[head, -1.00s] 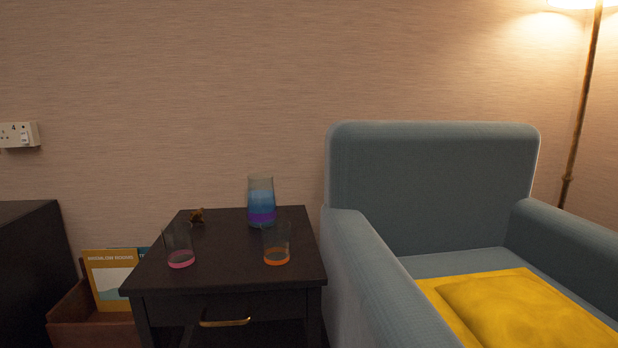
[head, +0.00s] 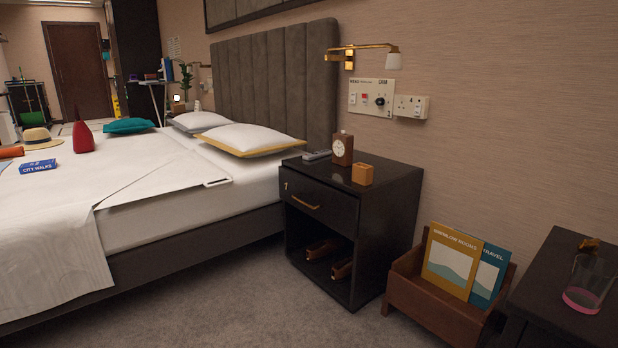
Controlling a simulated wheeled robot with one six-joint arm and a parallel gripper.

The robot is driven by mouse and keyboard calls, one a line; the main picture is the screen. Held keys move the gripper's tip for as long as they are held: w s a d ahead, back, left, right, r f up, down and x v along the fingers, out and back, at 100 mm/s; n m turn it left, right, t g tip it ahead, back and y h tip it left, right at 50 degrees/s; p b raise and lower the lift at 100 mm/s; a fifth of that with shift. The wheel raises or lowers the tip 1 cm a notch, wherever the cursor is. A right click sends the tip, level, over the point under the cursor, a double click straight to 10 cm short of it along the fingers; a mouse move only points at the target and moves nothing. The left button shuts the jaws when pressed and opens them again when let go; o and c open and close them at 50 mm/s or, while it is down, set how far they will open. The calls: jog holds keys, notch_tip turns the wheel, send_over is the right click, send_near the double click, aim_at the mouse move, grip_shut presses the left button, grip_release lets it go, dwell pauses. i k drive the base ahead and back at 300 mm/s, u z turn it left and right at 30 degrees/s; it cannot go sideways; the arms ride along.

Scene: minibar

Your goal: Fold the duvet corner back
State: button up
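The bed's white duvet (head: 60,228) lies spread over the mattress (head: 160,218) at the left in the head view. Its near side hangs down over the bed's edge. Near the pillows its edge runs at a slant, leaving part of the mattress bare. A dark-edged flap or corner (head: 217,183) lies flat on the bed beside the nearer pillow (head: 250,138). I cannot tell whether this is the duvet corner. My gripper is not in view.
A wooden magazine box (head: 430,300) and a dark side table (head: 565,290) with a glass (head: 590,282) are at the right. Carpet (head: 230,300) in front is clear.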

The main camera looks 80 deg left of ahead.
aim_at(191, 169)
jog(key=u, duration=3.25)
